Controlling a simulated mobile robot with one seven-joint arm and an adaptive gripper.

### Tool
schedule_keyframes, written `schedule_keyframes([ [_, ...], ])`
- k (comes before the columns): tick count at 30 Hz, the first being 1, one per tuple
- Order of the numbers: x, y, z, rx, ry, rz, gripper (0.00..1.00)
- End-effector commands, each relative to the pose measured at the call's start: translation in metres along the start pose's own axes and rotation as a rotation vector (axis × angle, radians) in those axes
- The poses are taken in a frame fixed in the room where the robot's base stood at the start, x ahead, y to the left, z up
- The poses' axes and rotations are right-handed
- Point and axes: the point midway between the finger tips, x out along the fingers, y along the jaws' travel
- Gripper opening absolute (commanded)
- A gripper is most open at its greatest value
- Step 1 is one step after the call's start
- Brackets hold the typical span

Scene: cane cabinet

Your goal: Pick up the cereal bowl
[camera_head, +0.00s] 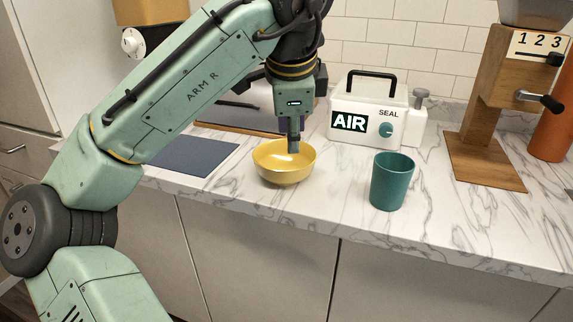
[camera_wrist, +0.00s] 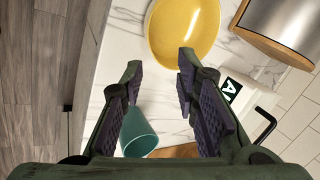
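The cereal bowl is a yellow, round bowl (camera_head: 272,174) standing upright on the marble counter near its front edge. It also shows at the top of the wrist view (camera_wrist: 185,25), with part cut off by the frame. My gripper (camera_head: 293,150) points down over the bowl in the head view, its fingertips low over the bowl's opening. In the wrist view my gripper (camera_wrist: 160,60) has its two fingers well apart with nothing held between them. The right fingertip overlaps the bowl's rim in the picture; the left one lies outside it. I cannot tell whether either touches.
A teal cup (camera_head: 391,182) stands right of the bowl. A white sealer box (camera_head: 362,108) marked AIR and SEAL stands behind. A wooden dispenser (camera_head: 480,120) is at the right. A dark blue mat (camera_head: 195,155) lies to the left. Marble between bowl and cup is clear.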

Motion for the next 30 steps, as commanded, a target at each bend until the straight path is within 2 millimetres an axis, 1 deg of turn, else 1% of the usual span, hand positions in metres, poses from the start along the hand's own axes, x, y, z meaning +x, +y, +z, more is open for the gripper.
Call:
schedule_keyframes([
  [1, 0.002, 0.005, 0.004, 0.01, -0.031, 0.032, 0.28],
  [3, 0.007, 0.009, 0.007, 0.019, -0.049, 0.058, 0.28],
  [6, 0.022, 0.012, 0.009, 0.022, -0.051, 0.066, 0.28],
  [12, 0.05, 0.012, 0.009, 0.021, -0.049, 0.062, 0.28],
  [17, 0.06, 0.012, 0.011, 0.02, -0.049, 0.059, 0.28],
  [20, 0.071, 0.01, 0.013, 0.018, -0.05, 0.06, 0.28],
  [25, 0.098, 0.009, 0.016, 0.019, -0.05, 0.06, 0.28],
  [27, 0.104, 0.009, 0.016, 0.019, -0.048, 0.058, 0.28],
  [30, 0.109, 0.01, 0.016, 0.02, -0.049, 0.058, 0.28],
])
